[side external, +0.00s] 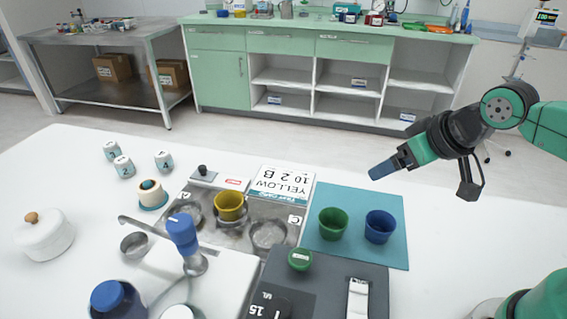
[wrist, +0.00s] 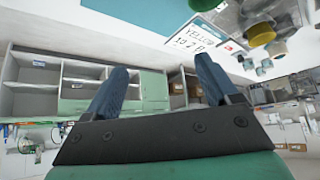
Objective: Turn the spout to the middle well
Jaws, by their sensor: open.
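The tap stands on a white block at the front left in the side view, with a blue handle (side external: 183,232) on top. Its thin metal spout (side external: 143,226) points left, over or near a small metal cup, away from the wells. The metal tray (side external: 235,238) behind it has a row of wells; the labels A and C show at its ends. A yellow cup (side external: 230,206) sits at the middle well and also shows in the wrist view (wrist: 261,36). My gripper (side external: 381,170) is open and empty, raised right of the tray; its blue fingers (wrist: 160,82) are apart.
A teal mat (side external: 399,258) right of the tray holds a green cup (side external: 333,224) and a blue cup (side external: 380,227). A dark grey device (side external: 330,283) stands in front. A white lidded pot (side external: 43,238) and numbered vials (side external: 123,167) are at left. A YELLOW card (side external: 283,183) lies behind.

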